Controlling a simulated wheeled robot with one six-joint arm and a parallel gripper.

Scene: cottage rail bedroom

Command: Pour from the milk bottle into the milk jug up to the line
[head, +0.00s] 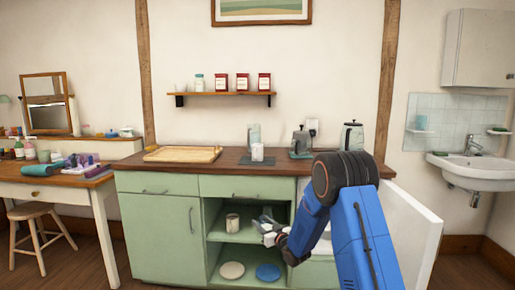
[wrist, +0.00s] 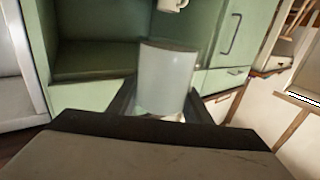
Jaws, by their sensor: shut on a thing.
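My gripper (head: 272,230) is in front of the green cabinet's open shelves, below the worktop. It is shut on a pale, whitish, smooth-sided vessel, which I take for the milk bottle (wrist: 168,72); it stands up between the fingers in the wrist view. Its contents and any level cannot be made out. On the worktop, a tall clear vessel (head: 253,133) stands at the back with a small white vessel (head: 257,153) in front of it. I cannot tell which, if either, is the milk jug. No fill line is visible.
The worktop (head: 222,164) also holds a wooden tray (head: 183,154), a grey appliance (head: 301,142) and a kettle-like pot (head: 352,137). The shelves hold a can or mug (head: 232,222) and white (head: 231,270) and blue (head: 267,271) plates. A white door (head: 412,222) stands open at right.

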